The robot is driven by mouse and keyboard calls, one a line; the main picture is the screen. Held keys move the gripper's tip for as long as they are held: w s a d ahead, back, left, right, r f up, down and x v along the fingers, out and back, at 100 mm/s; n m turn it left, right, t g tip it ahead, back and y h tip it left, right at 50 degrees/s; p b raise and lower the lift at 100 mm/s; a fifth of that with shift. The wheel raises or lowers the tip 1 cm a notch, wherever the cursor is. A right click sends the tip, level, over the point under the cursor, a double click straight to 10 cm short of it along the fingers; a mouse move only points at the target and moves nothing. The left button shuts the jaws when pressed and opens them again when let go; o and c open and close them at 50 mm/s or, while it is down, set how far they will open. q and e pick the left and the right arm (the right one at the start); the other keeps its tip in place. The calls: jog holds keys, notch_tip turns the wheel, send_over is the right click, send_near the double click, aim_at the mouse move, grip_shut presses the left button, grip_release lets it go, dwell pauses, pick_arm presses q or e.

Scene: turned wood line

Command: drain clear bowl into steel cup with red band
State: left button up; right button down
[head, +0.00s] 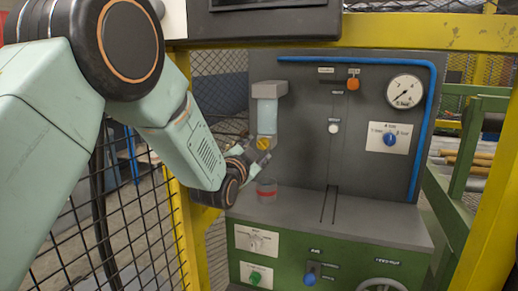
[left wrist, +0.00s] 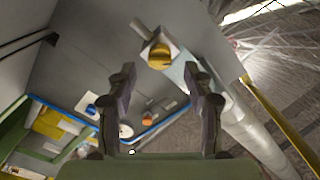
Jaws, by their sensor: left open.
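The clear bowl (head: 267,117) hangs upright below a grey block on the dark panel. A yellow drain knob (head: 263,143) is at its lower end; the knob (left wrist: 160,56) also shows in the left wrist view. The steel cup with red band (head: 266,190) stands upright on the grey ledge below the bowl; its inside cannot be made out. My left gripper (head: 250,155) is just left of and below the knob. In the left wrist view its fingers (left wrist: 161,88) are open and apart, with the knob beyond their tips and nothing between them.
The panel carries a gauge (head: 404,91), a blue knob (head: 390,139), an orange knob (head: 353,84) and a blue pipe (head: 430,100). A yellow post (head: 187,235) and mesh fence stand at the left. The ledge (head: 375,225) right of the cup is clear.

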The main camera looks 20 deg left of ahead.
pick_arm(q)
jog(key=s, duration=0.4)
jog(key=shift+r, duration=0.1)
jog(key=shift+a, duration=0.1)
jog(key=shift+s, duration=0.1)
